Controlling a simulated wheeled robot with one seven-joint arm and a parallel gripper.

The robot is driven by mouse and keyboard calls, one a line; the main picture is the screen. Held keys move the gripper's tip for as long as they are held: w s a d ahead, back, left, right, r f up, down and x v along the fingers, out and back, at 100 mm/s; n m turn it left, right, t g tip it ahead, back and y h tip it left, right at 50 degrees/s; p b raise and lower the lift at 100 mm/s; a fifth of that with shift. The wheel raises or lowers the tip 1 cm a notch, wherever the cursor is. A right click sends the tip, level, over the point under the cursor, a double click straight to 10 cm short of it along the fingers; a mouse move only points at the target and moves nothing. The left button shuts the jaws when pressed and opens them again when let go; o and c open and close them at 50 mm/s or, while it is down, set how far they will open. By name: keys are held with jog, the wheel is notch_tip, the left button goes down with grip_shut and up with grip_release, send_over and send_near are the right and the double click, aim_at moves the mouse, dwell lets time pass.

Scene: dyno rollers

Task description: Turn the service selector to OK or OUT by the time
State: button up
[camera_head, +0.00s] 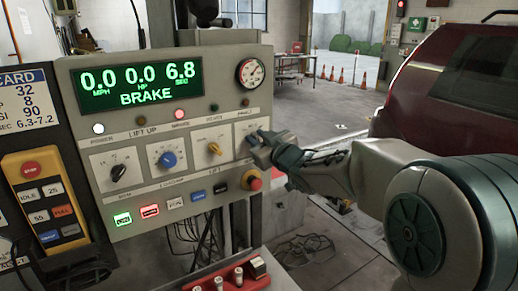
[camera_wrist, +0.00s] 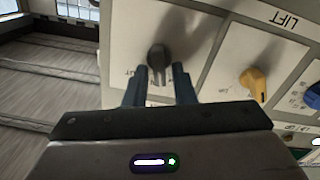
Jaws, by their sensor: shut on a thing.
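The service selector appears to be the dark knob (camera_wrist: 158,58) on the rightmost white plate of the console. In the wrist view it sits between the two fingers of my gripper (camera_wrist: 160,88), which is shut on it. A label ending in "UT" is partly visible left of the knob. In the head view my gripper (camera_head: 260,146) reaches in from the right and hides most of this knob. The display (camera_head: 138,84) reads 0.0 MPH, 0.0 HP, 6.8 SEC and BRAKE. The card (camera_head: 27,97) at the left gives SEC 6.3-7.2.
Black (camera_head: 118,172), blue (camera_head: 168,159) and yellow (camera_head: 214,148) knobs sit left of my gripper. A red stop button (camera_head: 252,180) is just below it. Lit green (camera_head: 122,219) and red (camera_head: 150,211) buttons are lower left. A dark red car (camera_head: 450,85) stands behind my arm.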

jog(key=shift+s+a+f+n+b, duration=0.1)
jog(key=shift+f+n+b, duration=0.05)
jog(key=shift+n+b, duration=0.95)
jog(key=shift+a+f+n+b, duration=0.1)
jog(key=shift+n+b, duration=0.85)
jog(key=shift+n, duration=0.25)
jog(key=o, duration=0.7)
jog(key=shift+s+d+r, duration=0.1)
jog(key=v, duration=1.3)
jog(key=shift+s+d, duration=0.2)
jog(key=shift+s, duration=0.05)
